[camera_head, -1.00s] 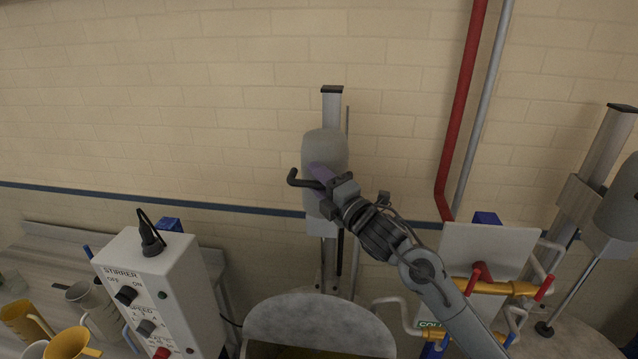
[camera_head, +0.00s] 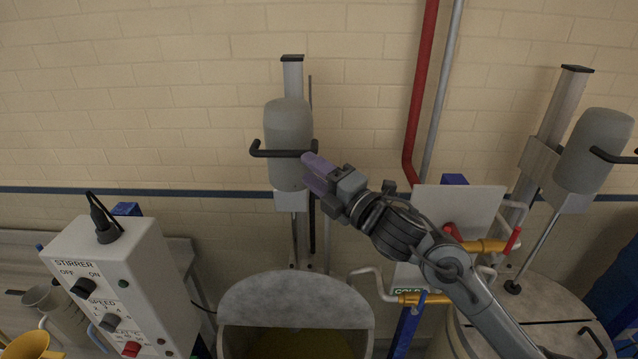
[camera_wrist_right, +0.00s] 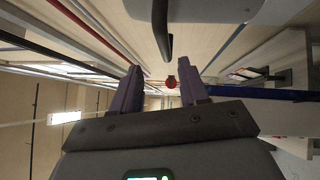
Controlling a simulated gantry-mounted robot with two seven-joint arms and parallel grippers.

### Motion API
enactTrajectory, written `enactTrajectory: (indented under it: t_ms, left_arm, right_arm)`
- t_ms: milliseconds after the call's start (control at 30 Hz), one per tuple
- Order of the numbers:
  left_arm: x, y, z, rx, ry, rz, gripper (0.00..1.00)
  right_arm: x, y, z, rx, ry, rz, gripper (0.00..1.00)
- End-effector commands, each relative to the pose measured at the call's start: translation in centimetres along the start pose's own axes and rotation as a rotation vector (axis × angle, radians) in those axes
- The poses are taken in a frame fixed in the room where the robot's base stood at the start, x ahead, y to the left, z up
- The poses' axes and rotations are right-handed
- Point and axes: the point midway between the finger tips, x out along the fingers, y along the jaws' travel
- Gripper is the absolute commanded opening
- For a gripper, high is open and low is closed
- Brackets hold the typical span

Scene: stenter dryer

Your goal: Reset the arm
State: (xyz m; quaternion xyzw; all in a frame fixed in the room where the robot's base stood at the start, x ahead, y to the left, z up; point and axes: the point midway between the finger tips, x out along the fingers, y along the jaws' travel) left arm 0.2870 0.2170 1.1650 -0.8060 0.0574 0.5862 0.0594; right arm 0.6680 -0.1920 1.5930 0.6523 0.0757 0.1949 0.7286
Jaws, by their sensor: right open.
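My right arm comes in from the lower right in the head view. Its right gripper (camera_head: 312,163) has purple fingers and is beside the right end of the black handle (camera_head: 280,153) on the grey stirrer motor (camera_head: 288,125). In the right wrist view the two purple fingers (camera_wrist_right: 158,88) are apart with nothing held between them. The black handle (camera_wrist_right: 163,30) and the grey motor housing (camera_wrist_right: 190,8) show just beyond the fingertips. I cannot tell whether a finger touches the handle. My left gripper is not in view.
A white stirrer control box (camera_head: 125,275) stands at the left. A round vat with a grey lid (camera_head: 298,300) is below the motor. A white panel with yellow and red valves (camera_head: 480,245) is at the right, near my arm. A second motor (camera_head: 593,150) stands farther right.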

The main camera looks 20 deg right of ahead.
Motion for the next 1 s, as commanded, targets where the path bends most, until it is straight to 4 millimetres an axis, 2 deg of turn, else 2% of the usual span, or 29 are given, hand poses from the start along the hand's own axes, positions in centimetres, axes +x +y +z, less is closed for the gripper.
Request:
enactTrajectory:
  t_ms: [200, 600, 700, 767, 867, 967, 1000]
  left_arm:
    - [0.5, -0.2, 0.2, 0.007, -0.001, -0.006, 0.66]
    - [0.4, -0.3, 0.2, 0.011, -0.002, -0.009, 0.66]
    - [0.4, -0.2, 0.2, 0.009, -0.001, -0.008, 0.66]
    - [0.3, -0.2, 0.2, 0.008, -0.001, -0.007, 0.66]
    - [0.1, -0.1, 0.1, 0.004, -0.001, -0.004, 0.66]
    - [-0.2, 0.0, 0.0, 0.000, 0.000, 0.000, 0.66]
    - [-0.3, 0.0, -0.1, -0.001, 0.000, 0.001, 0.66]
  right_arm:
    - [-1.2, 0.0, 0.0, -0.001, 0.000, 0.000, 0.44]
    - [-1.2, 0.0, 0.0, 0.000, 0.000, -0.001, 0.44]
    - [-1.2, -0.6, -0.1, 0.004, 0.001, -0.010, 0.44]
    - [-1.4, -1.6, -0.3, 0.011, 0.003, -0.027, 0.44]
    - [-1.7, -4.8, -1.1, 0.042, 0.012, -0.075, 0.44]
    - [-2.6, -9.7, -2.8, 0.102, 0.026, -0.148, 0.44]
    - [-3.2, -11.9, -3.9, 0.135, 0.035, -0.181, 0.44]
